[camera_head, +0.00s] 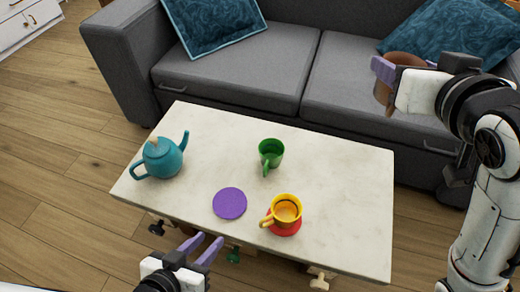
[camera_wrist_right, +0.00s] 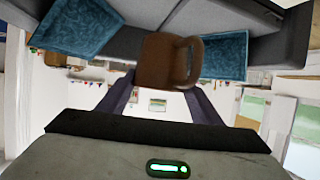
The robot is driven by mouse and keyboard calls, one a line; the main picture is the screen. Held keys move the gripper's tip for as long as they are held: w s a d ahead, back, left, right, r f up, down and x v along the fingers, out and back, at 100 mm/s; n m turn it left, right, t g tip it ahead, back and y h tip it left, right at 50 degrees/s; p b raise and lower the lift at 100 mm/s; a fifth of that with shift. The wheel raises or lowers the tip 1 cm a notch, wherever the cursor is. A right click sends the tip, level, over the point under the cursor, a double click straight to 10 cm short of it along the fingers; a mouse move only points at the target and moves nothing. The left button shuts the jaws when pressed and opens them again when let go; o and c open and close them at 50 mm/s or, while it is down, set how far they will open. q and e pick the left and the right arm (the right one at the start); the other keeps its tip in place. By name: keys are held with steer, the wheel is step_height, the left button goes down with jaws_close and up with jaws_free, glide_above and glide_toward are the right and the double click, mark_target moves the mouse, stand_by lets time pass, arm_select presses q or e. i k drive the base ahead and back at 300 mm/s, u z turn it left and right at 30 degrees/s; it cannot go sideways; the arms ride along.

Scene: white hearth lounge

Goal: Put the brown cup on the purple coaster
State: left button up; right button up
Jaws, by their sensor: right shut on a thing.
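The brown cup (camera_head: 404,59) is held up at the right in the head view, above the table's right end and in front of the sofa. My right gripper (camera_head: 384,72) is shut on it. The cup and its handle also show between the fingers in the right wrist view (camera_wrist_right: 157,62). The purple coaster (camera_head: 230,203) lies bare on the table, left of the yellow cup. My left gripper (camera_head: 203,250) is low at the table's front edge, its two purple fingers apart with nothing between them.
On the white table (camera_head: 340,190) stand a teal teapot (camera_head: 163,158) at the left, a green cup (camera_head: 271,152) in the middle and a yellow cup (camera_head: 287,209) on a red coaster (camera_head: 293,230). The table's right part is clear. A grey sofa (camera_head: 235,85) stands behind.

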mark_target(232, 207)
steer(key=u, duration=1.7)
steer(key=k, duration=0.5)
steer(key=z, duration=0.4)
